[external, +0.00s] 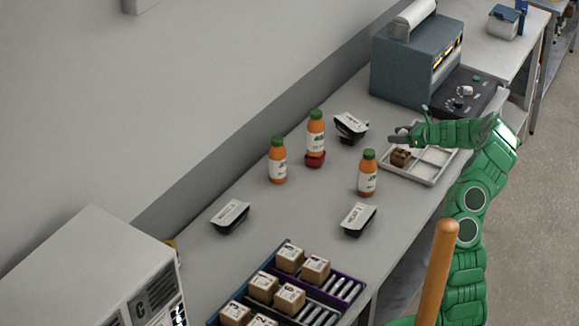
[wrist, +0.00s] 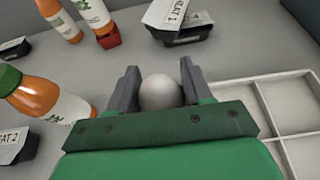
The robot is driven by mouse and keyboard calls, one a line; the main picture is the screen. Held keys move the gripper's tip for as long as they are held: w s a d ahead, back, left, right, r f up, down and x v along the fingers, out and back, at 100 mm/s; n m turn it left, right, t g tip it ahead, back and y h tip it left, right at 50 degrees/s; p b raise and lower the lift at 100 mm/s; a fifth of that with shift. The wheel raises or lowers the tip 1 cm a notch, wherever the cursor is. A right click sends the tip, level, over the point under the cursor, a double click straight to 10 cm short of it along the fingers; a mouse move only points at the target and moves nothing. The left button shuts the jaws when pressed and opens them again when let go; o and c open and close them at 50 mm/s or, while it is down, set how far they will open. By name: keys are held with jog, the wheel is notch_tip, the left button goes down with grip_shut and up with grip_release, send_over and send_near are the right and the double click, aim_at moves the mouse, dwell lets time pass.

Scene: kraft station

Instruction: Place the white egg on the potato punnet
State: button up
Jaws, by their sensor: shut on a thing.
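The white egg (wrist: 160,92) is between the two grey fingers of my gripper (wrist: 158,78) in the wrist view, and they are shut on it. In the external view my gripper (external: 401,138) is over the far left part of the white divided tray (external: 431,180).
A blue-grey machine (external: 415,62) stands behind. A rack of boxes (external: 290,285) is in front.

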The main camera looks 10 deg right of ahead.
aim_at(397, 150)
jog(key=shift+w+d+f, duration=0.1)
jog(key=shift+w+f, duration=0.5)
jog(key=shift+f, duration=1.65)
jog(key=shift+f, duration=0.1)
jog(key=o, duration=0.8)
jog(key=shift+s+d+r, duration=0.15)
jog(key=shift+r, duration=0.05)
jog(key=v, duration=1.1)
